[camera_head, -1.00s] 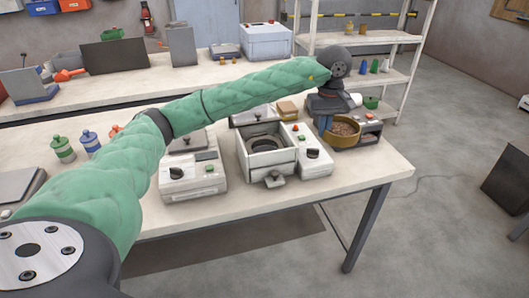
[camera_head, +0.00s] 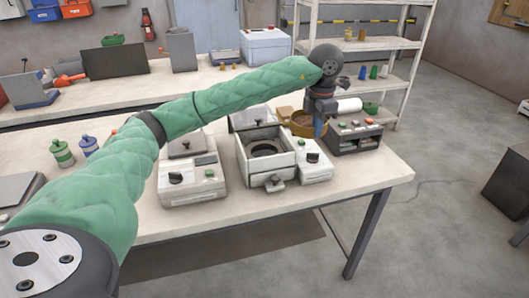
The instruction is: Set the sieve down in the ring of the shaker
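The sieve (camera_head: 301,128) is a round ochre pan. My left gripper (camera_head: 319,127), with blue fingers, is shut on its right side and holds it behind and to the right of the shaker. The gripper partly covers the sieve, and its contents are hard to make out now. The shaker (camera_head: 268,171) is a white box with an open top, and its dark ring (camera_head: 265,149) shows inside, empty. The sieve is apart from the ring. My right gripper is not in view.
A control box (camera_head: 315,168) adjoins the shaker on the right. A raised lid (camera_head: 252,118) stands behind it. A dark device with buttons (camera_head: 356,136) is right of the sieve. A white scale-like device (camera_head: 193,180) stands left. The table's front right corner is clear.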

